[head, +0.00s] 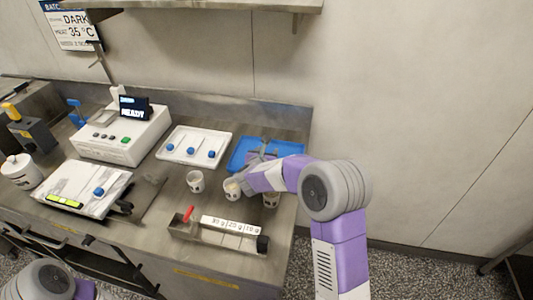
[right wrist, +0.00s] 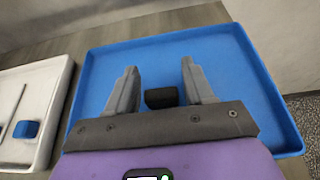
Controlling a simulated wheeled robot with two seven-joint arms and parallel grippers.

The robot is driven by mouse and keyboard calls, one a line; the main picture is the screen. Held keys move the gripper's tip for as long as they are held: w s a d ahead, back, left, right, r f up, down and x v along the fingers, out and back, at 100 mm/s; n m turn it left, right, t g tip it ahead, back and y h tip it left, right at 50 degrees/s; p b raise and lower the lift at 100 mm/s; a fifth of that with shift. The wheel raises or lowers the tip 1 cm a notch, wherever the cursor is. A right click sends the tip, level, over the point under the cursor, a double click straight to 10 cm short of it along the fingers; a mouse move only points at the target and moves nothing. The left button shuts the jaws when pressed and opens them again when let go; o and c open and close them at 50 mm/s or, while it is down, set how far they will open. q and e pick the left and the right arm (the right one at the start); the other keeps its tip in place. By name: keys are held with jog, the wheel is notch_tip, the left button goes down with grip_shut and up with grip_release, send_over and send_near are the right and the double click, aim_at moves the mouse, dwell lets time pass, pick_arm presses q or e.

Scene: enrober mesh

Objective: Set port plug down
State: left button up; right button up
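A small black block (right wrist: 161,97), which looks like the port plug, sits at the blue tray (right wrist: 225,50) in the right wrist view. My right gripper (right wrist: 160,80) is open, with one finger on each side of the block and a narrow gap showing at both sides. Whether the block rests fully on the tray floor is hard to tell. In the head view my right gripper (head: 264,148) is over the blue tray (head: 240,153), and the block is not distinguishable there. Only a part of my left arm shows at the lower left; its gripper is out of view.
A white tray (head: 180,153) with blue-knobbed pieces stands left of the blue tray. White cups (head: 195,181) stand in front. A metal holder (head: 215,243) with a labelled strip lies near the front edge. A white machine (head: 120,137) reading READY stands farther left.

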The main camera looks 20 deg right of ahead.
jog(key=shift+o, duration=0.6)
jog(key=shift+r, duration=0.15)
jog(key=p+v, duration=0.2)
jog(key=v, duration=0.9)
jog(key=shift+s+a+r, duration=0.1)
jog(key=shift+s+a, duration=0.25)
jog(key=shift+s, duration=0.05)
